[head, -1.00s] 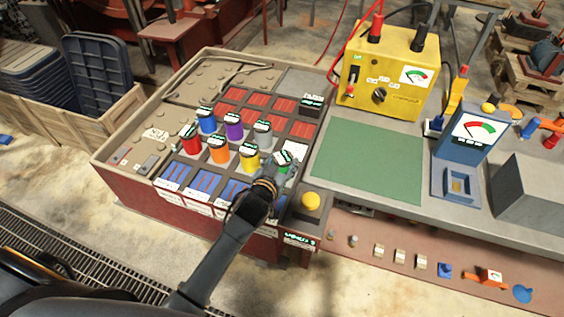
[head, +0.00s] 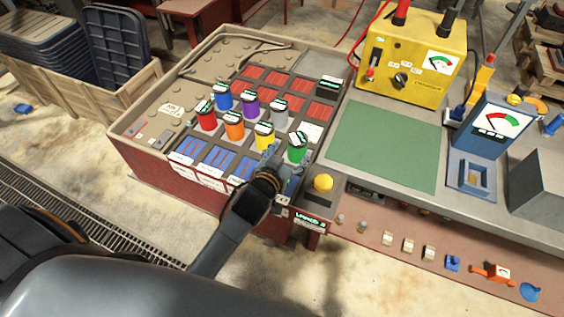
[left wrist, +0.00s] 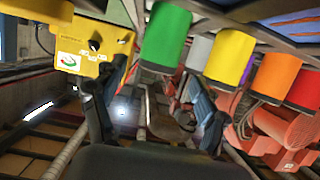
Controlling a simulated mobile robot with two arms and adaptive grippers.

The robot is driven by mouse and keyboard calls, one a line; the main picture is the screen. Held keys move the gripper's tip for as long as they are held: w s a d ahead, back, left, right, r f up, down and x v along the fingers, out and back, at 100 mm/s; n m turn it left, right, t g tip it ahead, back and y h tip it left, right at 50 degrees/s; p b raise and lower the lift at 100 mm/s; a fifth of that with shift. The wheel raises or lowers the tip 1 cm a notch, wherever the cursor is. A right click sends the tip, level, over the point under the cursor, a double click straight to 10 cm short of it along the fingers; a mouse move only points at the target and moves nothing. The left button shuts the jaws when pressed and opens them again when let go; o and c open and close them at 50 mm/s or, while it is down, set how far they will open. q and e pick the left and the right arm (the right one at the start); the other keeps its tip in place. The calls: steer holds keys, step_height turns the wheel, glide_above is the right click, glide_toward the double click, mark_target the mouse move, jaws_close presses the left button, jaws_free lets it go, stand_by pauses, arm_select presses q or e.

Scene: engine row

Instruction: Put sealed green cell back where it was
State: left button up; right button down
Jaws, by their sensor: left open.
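The green cell (head: 297,148) stands upright at the right end of the front row of coloured cells in the rack (head: 141,158). It also shows in the left wrist view (left wrist: 166,38). My left gripper (head: 281,168) is open and empty, just in front of the green cell, with a gap visible between them. In the left wrist view, its two fingers (left wrist: 155,118) are spread wide with nothing between them. The green cell's base and its seating are partly hidden by the gripper in the head view. My right gripper is not in view.
Red (head: 206,116), orange (head: 233,125) and yellow (head: 264,136) cells stand left of the green one. Blue, purple and grey cells stand behind. A yellow button (head: 323,182) is close on the right. The green mat (head: 385,147) is bare.

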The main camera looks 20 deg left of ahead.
arm_select(q)
steer(key=v, duration=0.6)
steer(key=shift+b, duration=0.3)
steer(key=shift+f, duration=0.1)
steer(key=s+a+f+m+g, duration=0.1)
steer(key=s+f+g, duration=0.35)
steer(key=s, duration=0.55)
steer(key=s+a+f+m+g, duration=0.1)
steer(key=s+a+f+g, duration=0.15)
steer(key=s+g, duration=0.6)
steer(key=s+f+t, duration=0.1)
steer(key=s+f, duration=0.2)
steer(key=f, duration=2.1)
steer(key=s+a+f+g, duration=0.1)
steer(key=s+a+f, duration=0.1)
steer(key=s+f, duration=1.5)
steer(key=shift+a+f, duration=0.2)
steer(key=shift+f, duration=0.4)
steer(key=shift+s, duration=0.15)
